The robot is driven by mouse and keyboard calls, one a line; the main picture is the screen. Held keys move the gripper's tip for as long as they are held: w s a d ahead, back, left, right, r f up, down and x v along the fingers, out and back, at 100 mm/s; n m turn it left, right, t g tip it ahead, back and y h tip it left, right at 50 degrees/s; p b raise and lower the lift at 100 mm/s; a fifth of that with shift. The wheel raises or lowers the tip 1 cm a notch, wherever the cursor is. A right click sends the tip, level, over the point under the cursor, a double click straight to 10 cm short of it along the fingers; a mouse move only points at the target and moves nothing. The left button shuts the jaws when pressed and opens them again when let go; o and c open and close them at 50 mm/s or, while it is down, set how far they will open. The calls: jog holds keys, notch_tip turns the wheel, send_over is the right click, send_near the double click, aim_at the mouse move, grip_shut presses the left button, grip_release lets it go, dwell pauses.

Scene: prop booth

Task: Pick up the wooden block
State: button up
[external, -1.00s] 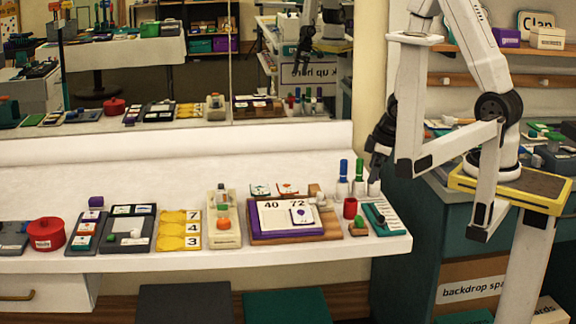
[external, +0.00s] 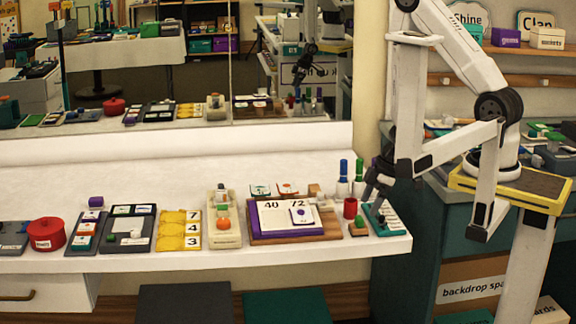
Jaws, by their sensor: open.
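A small tan wooden block (external: 314,190) sits on the white counter, just behind the right back corner of the wooden board with the purple and white number cards. A small pale piece stands close in front of it. My gripper (external: 376,201) is low over the right end of the counter, to the right of the block and apart from it. It is open, with its dark fingers pointing down near the teal tray. Whether the fingers touch anything there cannot be told. I see nothing held between them.
The teal tray (external: 387,221) lies beside the fingers. The number-card board (external: 330,233) fills the space in front. The counter behind is clear. A mirror stands behind.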

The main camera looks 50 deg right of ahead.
aim_at(361, 217)
jog(key=shift+w+a+f, duration=0.2)
jog(key=shift+f, duration=0.45)
jog(key=shift+f, duration=0.1)
jog(key=shift+x, duration=2.55)
jog(key=shift+w+a, duration=0.1)
jog(key=shift+a, duration=0.05)
grip_shut()
jog(key=shift+r, duration=0.3)
notch_tip(361, 217, up, 18)
jog(key=shift+f, duration=0.2)
